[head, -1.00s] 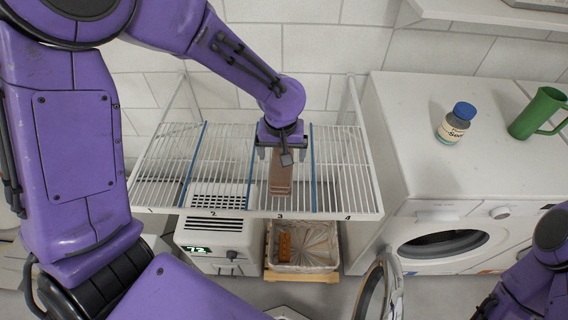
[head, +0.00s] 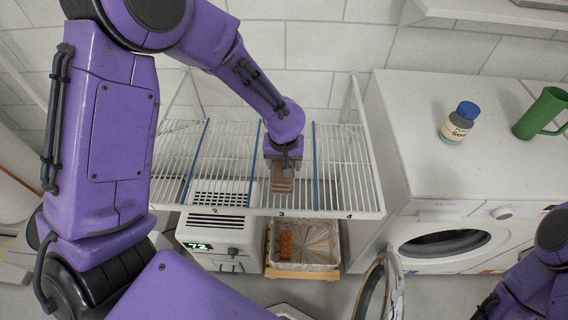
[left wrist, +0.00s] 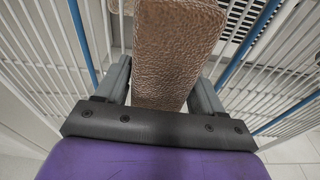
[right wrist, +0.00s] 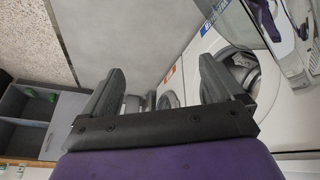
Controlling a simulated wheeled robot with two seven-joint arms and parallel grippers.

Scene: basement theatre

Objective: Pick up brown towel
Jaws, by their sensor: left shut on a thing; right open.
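The brown towel (head: 283,185) is a folded block on the white wire rack (head: 340,213), in the section marked 3 between two blue dividers. My left gripper (head: 283,164) is over its far part, pointing down, with its fingers on either side of it. In the left wrist view the towel (left wrist: 178,50) fills the space between the fingers of the left gripper (left wrist: 160,85), which is shut on it. I cannot tell whether the towel is clear of the rack. My right gripper (right wrist: 158,90) is open and empty in the right wrist view, away from the rack.
A basket (head: 330,250) and a white appliance (head: 215,229) stand under the rack. To the right, a white washing machine (head: 410,130) carries a blue-capped bottle (head: 457,125) and a green mug (head: 541,113). Tall rack side frames flank the shelf.

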